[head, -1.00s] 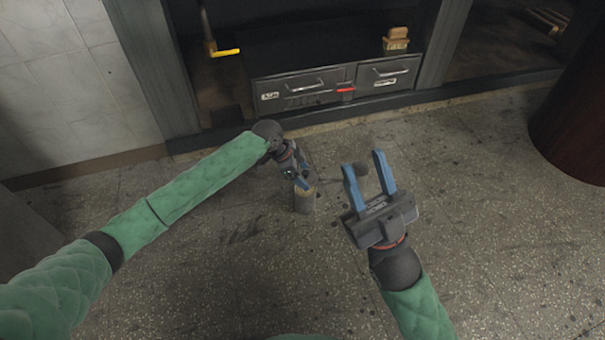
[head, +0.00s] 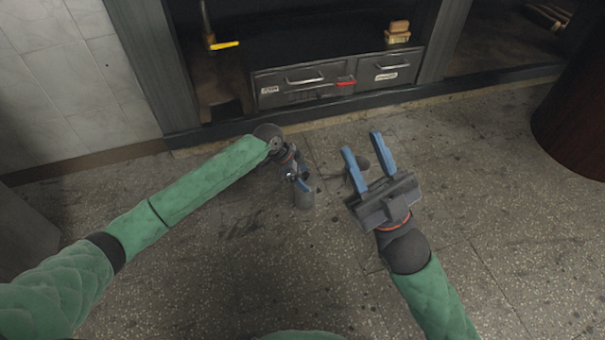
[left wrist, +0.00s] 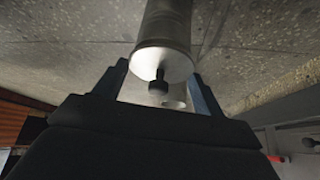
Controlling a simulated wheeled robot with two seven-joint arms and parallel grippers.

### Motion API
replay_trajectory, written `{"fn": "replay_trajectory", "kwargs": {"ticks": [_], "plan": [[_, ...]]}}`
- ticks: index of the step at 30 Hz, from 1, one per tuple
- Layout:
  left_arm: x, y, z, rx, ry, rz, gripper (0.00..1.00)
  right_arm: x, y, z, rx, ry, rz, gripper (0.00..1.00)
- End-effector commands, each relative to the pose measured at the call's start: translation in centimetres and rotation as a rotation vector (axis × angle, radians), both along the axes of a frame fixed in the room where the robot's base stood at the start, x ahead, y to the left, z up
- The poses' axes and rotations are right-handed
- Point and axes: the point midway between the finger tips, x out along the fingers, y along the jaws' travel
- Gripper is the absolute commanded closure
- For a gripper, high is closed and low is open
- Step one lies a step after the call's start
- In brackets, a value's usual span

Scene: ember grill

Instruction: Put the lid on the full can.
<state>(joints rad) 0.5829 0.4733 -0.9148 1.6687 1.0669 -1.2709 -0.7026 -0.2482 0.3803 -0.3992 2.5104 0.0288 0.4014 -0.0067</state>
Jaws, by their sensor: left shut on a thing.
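A grey cylindrical can (head: 304,200) stands upright on the floor below my left gripper (head: 302,184). In the left wrist view the can's body (left wrist: 166,18) runs away from the camera. A pale round lid (left wrist: 165,62) with a dark knob (left wrist: 158,84) covers its near end. The blue fingers of my left gripper (left wrist: 160,72) are at either side of the lid, shut on it. The can's contents are hidden. My right gripper (head: 361,143) is open and empty, right of the can and apart from it.
A grill with metal drawers (head: 336,84) stands at the back. A small dark rounded object (head: 358,174) is on the floor behind the right gripper's fingers. A dark reddish round body (head: 577,125) stands at far right. The floor in front is clear.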

Motion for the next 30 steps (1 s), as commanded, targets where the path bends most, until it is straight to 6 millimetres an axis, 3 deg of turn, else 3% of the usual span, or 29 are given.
{"fn": "replay_trajectory", "kwargs": {"ticks": [30], "plan": [[-0.02,-0.01,0.15,0.000,0.001,0.000,0.51,0.11,-0.15,0.96,-0.010,-0.009,0.000,0.64]]}}
